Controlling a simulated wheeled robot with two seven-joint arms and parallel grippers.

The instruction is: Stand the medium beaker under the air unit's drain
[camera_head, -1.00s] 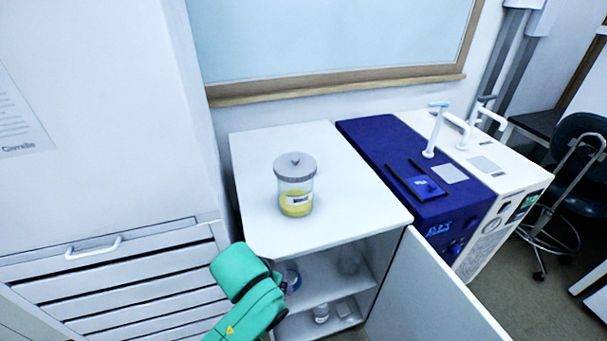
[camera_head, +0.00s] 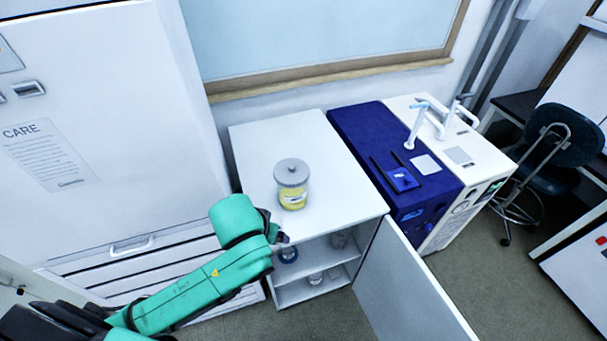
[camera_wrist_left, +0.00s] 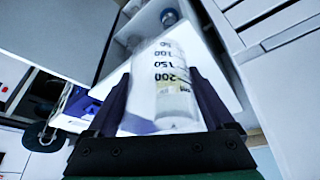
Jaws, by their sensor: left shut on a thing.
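A clear beaker (camera_wrist_left: 172,88) with black marks from 50 to 200 sits between the dark fingers of my left gripper (camera_wrist_left: 158,80) in the left wrist view. The gripper is shut on it. In the head view my left gripper (camera_head: 280,239) is in front of the open cabinet; the beaker is not clear there, largely hidden by my green arm. A blue unit (camera_head: 349,124) and a white unit (camera_head: 470,158) stand right of the cabinet. I cannot tell which is the air unit, and no drain can be made out. My right gripper is not in view.
A lidded jar with yellow contents (camera_head: 291,185) stands on the white cabinet top (camera_head: 262,140). The cabinet door (camera_head: 400,285) stands open to the right. Glassware (camera_head: 315,278) is on its shelves. A stool (camera_head: 562,135) is at far right.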

